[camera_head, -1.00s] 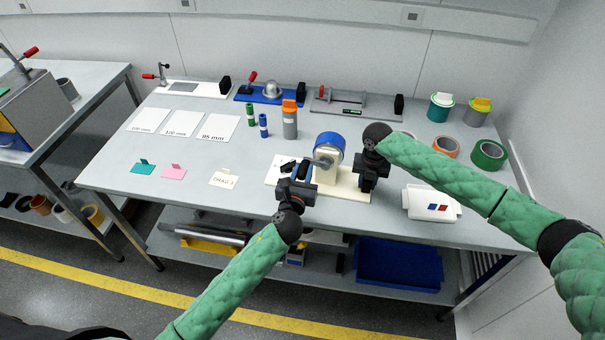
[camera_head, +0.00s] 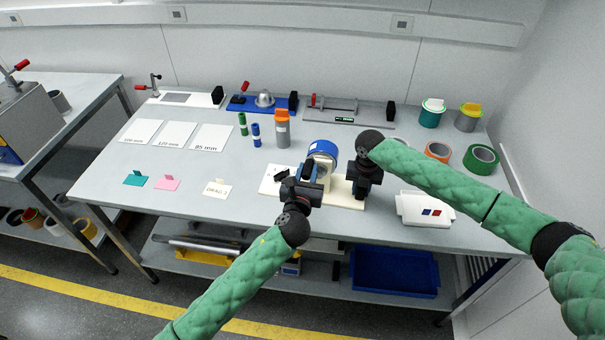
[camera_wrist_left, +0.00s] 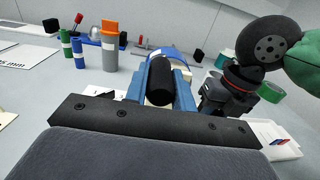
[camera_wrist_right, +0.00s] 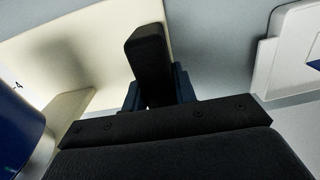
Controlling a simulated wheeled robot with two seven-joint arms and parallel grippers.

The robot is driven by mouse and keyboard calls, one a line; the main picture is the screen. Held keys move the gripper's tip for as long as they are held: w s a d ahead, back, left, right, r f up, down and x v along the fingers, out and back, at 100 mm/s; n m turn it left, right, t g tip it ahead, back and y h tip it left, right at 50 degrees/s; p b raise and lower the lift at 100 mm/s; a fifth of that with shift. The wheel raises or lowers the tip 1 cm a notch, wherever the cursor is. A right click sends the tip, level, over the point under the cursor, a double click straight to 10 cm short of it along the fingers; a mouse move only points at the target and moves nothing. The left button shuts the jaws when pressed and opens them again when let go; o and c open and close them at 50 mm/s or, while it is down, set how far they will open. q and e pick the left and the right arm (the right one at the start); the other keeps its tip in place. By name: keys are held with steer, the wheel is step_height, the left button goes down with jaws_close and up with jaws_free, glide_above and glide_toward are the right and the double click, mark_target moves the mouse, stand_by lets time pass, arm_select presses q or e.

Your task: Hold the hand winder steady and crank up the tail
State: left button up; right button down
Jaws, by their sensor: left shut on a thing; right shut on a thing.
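The hand winder has a cream base (camera_head: 345,199) and a blue-rimmed drum (camera_head: 321,149), on the table's front half. My left gripper (camera_head: 307,172) is in front of the drum. In the left wrist view its blue fingers are shut on a black cylindrical crank knob (camera_wrist_left: 160,82). My right gripper (camera_head: 361,180) is at the right of the drum, low over the base. In the right wrist view its blue fingers are shut on a black upright handle (camera_wrist_right: 149,62). The grippers hide much of the crank and the stand. I cannot make out the tail.
A white tray (camera_head: 412,209) stands close right of the base. Orange (camera_head: 437,151) and green (camera_head: 481,159) rolls are beyond it. An orange-capped grey bottle (camera_head: 282,131) stands behind the winder.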

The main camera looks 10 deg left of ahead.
arm_select(q)
steer(key=shift+f, duration=0.1)
steer(key=shift+s+d+r, duration=0.1)
steer(key=shift+d+r, duration=0.05)
steer(key=shift+d, duration=0.45)
steer(key=shift+d+r, duration=0.1)
steer(key=shift+d, duration=0.5)
steer(key=o, duration=0.9)
steer(key=shift+a+r, duration=0.1)
steer(key=shift+s+a, duration=0.2)
steer(key=shift+s, duration=3.8)
